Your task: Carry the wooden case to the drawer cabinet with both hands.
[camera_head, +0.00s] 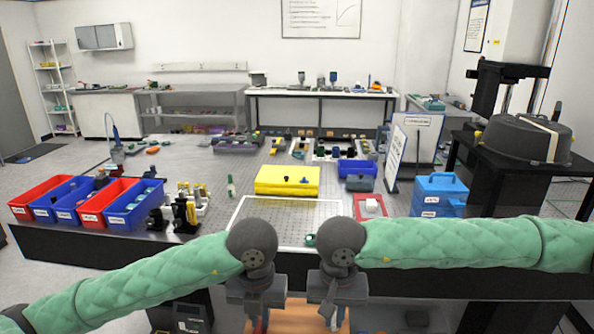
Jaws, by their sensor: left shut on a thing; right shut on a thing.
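The wooden case (296,316) is an orange-brown surface at the bottom edge, low in front of the table; most of it is cut off by the frame. My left gripper (258,320) points down at its left side and is shut on it. My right gripper (334,318) points down at its right side and is shut on it. The two grippers are close together. What the fingers grip is partly hidden at the frame's edge. I cannot clearly make out the drawer cabinet.
A large table (215,170) stands ahead, with red and blue bins (135,205) at left, a yellow box (287,180), a white-edged mat (290,208) and a blue case (439,194) at right. A black stand (510,165) holds a round dark case. Floor shows at left.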

